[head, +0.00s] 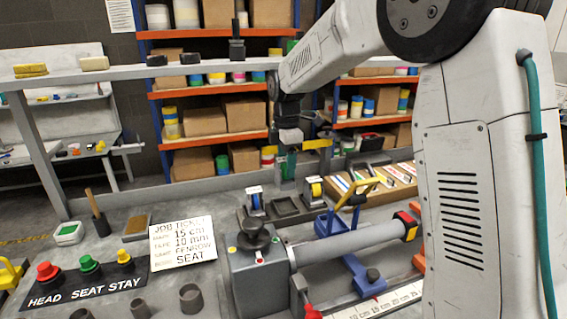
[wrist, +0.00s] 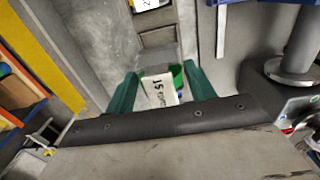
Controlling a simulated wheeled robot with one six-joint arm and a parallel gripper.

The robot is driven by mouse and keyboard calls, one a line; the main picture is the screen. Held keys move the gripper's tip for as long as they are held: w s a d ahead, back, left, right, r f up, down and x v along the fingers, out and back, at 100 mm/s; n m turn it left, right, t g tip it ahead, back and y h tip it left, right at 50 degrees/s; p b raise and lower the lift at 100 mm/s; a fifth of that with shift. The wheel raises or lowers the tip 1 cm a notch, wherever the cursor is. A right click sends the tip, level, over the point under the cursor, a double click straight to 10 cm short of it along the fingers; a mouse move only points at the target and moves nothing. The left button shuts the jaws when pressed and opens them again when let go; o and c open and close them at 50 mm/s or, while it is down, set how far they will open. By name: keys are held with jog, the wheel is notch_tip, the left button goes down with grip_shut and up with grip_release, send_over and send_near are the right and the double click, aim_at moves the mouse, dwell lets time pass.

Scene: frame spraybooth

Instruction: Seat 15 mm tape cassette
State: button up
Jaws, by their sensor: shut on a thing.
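My gripper (head: 287,168) hangs above the back of the bench, shut on a cassette. In the wrist view the cassette (wrist: 160,88) sits between the two green fingers, with a white label reading 15 and a green part beside it. One cassette with a white label (head: 254,200) stands at the left of the row. A cassette with yellow tape (head: 314,189) stands at the right. An empty dark recess (head: 285,206) lies between them. The held cassette is apart from the recess.
A grey machine with a black knob (head: 256,237) and a long grey roller (head: 350,245) stands in front. A job ticket (head: 183,243) lies left, its tape line seeming to read 10 mm. Red, green and yellow buttons (head: 89,265) are further left. Shelves stand behind.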

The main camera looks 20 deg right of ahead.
aim_at(287, 187)
jog(key=shift+d+f, duration=0.15)
jog(key=shift+f, duration=3.05)
jog(key=shift+f, duration=0.8)
jog(key=o, duration=1.6)
jog(key=shift+r, duration=0.1)
jog(key=shift+r, duration=2.9)
